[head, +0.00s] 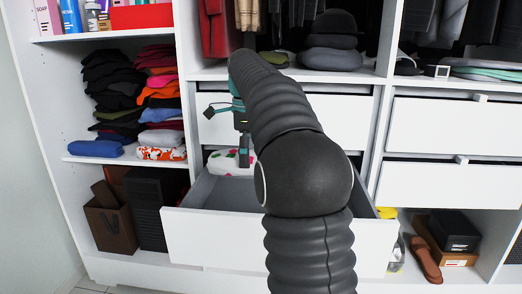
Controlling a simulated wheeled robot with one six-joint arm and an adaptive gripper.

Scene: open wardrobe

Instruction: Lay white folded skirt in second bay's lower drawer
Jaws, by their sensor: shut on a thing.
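The white folded skirt (219,161), with red and green spots, shows at the left rear of the open lower drawer (215,235) in the second bay. My gripper (245,158) points down at it and is shut on it. I cannot tell whether the skirt touches the drawer floor. My arm hides the right part of the skirt and much of the drawer. The drawer's visible grey inside looks empty.
The upper drawer (340,116) above is shut. Two shut drawers (440,125) are in the right bay. Stacked folded clothes (110,85) fill the left bay's shelf. Dark hats (332,45) sit on the shelf above. Shoes (428,262) stand at the lower right.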

